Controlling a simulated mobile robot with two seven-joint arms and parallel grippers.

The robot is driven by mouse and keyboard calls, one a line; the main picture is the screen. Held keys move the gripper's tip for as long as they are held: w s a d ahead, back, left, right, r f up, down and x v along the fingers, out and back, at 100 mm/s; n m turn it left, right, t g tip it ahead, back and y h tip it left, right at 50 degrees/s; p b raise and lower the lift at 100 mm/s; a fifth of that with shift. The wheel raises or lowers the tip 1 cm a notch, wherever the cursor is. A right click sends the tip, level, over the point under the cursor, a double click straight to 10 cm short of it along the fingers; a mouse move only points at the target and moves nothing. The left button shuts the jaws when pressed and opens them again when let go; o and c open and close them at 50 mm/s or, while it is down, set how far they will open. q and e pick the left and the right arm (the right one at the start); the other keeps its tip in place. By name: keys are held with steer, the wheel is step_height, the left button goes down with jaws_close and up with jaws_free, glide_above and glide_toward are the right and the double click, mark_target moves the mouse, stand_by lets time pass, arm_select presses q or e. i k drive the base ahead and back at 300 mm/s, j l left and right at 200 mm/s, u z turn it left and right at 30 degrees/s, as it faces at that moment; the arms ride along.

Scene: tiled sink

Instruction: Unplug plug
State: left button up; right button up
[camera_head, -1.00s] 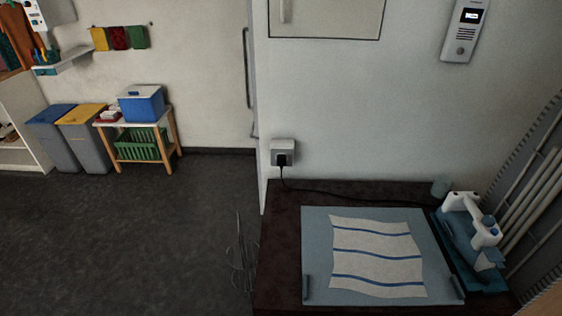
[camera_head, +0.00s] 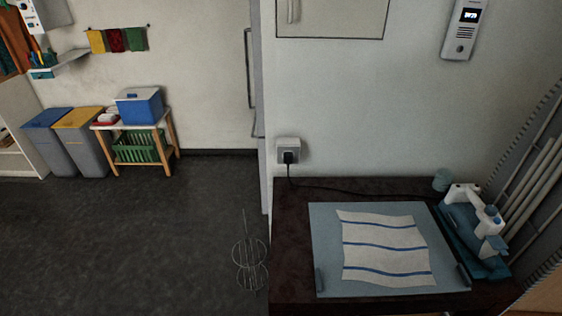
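A black plug (camera_head: 288,157) sits in a light grey wall socket (camera_head: 288,145) on the white wall, just above the back left corner of the dark table. Its black cord (camera_head: 325,188) hangs down from the plug and runs right along the back of the tabletop toward the white and blue iron (camera_head: 472,212). Neither of my grippers shows in the head view.
The dark table (camera_head: 290,260) carries a light blue board (camera_head: 326,240) with a striped cloth (camera_head: 385,250). A wire rack (camera_head: 250,265) stands on the floor left of the table. Bins (camera_head: 75,140) and a small wooden stand (camera_head: 172,130) are farther back left. Open floor lies between.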

mark_target(288, 156)
steer(key=k+j+z, duration=0.1)
steer(key=j, duration=0.35)
steer(key=k+j+z, duration=0.1)
steer(key=j, duration=0.35)
steer(key=j+z, duration=0.35)
steer(key=j, duration=0.6)
steer(key=i+j+z, duration=0.1)
steer(key=j, duration=0.2)
steer(key=i+j+z, duration=0.25)
steer(key=j, duration=0.35)
steer(key=i+j+z, duration=0.2)
steer(key=i+j, duration=0.15)
steer(key=i, duration=0.25)
steer(key=i+j+z, duration=0.2)
steer(key=i+j, duration=0.25)
steer(key=i+l, duration=0.05)
steer(key=i, duration=0.05)
